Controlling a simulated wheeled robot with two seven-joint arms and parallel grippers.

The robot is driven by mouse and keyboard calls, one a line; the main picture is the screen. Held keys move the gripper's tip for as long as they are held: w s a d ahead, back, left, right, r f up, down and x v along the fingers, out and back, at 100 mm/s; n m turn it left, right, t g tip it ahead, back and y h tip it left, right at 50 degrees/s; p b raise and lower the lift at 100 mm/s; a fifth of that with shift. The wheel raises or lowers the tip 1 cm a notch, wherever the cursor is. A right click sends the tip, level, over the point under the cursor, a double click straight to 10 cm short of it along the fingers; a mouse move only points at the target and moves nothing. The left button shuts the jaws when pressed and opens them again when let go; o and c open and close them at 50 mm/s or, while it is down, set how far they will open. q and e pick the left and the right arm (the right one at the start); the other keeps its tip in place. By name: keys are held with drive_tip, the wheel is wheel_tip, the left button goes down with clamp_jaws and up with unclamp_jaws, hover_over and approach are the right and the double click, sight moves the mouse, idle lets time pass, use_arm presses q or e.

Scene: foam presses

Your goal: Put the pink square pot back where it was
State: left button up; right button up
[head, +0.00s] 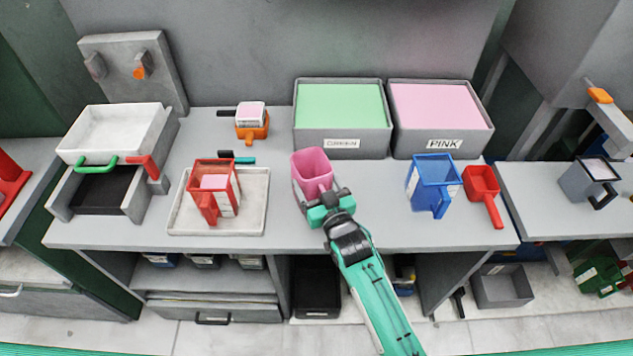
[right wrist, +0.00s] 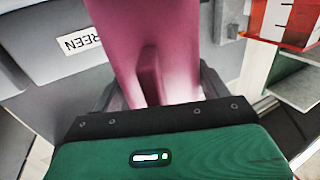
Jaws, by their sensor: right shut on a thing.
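The pink square pot (head: 311,171) is at the middle of the bench in the head view, in front of the green bin. My right gripper (head: 325,197) is shut on it at its near side. In the right wrist view the pot (right wrist: 165,45) fills the upper middle, with its pink handle between the fingers of my right gripper (right wrist: 155,100). The pot looks roughly upright; I cannot tell whether its base touches the bench. My left gripper is not in view.
Behind stand a green-filled bin (head: 340,143) and a pink-filled bin (head: 440,145). A blue jug (head: 434,183) and a red scoop (head: 482,186) stand right. A red pot (head: 214,188) stands on a white tray (head: 253,218) to the left.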

drive_tip(key=shift+f, duration=0.15)
drive_tip(key=o, duration=1.1)
drive_tip(key=shift+c, duration=0.2)
drive_tip(key=shift+s, duration=0.1)
drive_tip(key=b+v, duration=0.2)
drive_tip(key=v, duration=0.9)
drive_tip(key=shift+s+d, duration=0.2)
drive_tip(key=shift+s, duration=0.15)
